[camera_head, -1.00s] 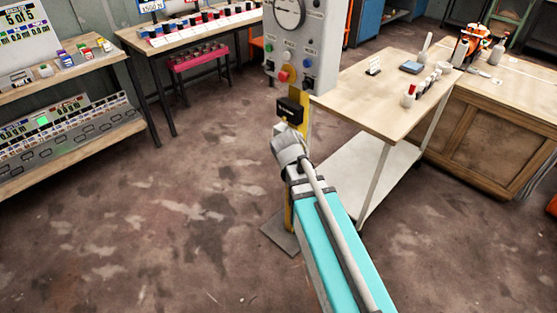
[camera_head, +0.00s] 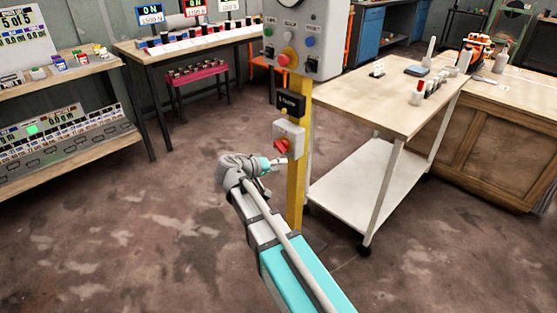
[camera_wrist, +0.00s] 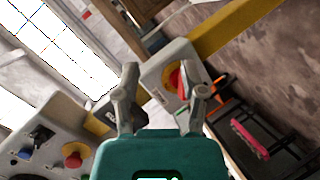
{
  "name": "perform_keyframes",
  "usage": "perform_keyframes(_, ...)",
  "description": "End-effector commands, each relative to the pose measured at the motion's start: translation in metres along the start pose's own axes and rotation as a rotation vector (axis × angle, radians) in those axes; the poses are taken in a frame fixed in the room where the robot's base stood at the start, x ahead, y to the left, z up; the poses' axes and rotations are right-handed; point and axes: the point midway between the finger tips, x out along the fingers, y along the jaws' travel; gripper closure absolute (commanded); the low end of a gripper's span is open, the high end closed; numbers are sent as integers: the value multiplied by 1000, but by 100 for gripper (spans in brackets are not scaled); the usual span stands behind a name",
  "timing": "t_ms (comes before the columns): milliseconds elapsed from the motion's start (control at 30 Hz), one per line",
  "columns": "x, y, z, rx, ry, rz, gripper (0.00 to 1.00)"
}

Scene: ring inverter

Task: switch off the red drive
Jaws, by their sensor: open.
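A grey switch box (camera_head: 291,132) with a red handle (camera_head: 281,147) is fixed to a yellow post. My gripper (camera_head: 278,163) is just below and in front of that handle in the head view. In the wrist view my gripper (camera_wrist: 165,88) is open, its two fingers spread in front of the grey box (camera_wrist: 158,72) with its red handle (camera_wrist: 174,80). Part of the handle is hidden behind the right finger. I cannot tell whether the fingers touch it. On the back table, a red-framed sign (camera_head: 194,8) reads ON.
A grey control panel (camera_head: 300,38) with a red button (camera_head: 284,60) tops the yellow post (camera_head: 297,200). A white-legged cart (camera_head: 385,110) stands close right of the post. Blue-framed and other ON signs stand on the back table (camera_head: 190,45). Floor to the left is clear.

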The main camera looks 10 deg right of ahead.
Motion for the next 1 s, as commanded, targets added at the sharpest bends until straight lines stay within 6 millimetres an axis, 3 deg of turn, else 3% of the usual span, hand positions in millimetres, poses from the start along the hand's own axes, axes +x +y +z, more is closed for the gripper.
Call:
perform_keyframes(33,0,-17,-4,4,31,25,46)
perform_keyframes(400,-34,-64,-40,41,246,194,46)
perform_keyframes(633,-48,-74,-50,54,310,238,46)
perform_keyframes(1000,-50,-72,-51,55,315,242,46)
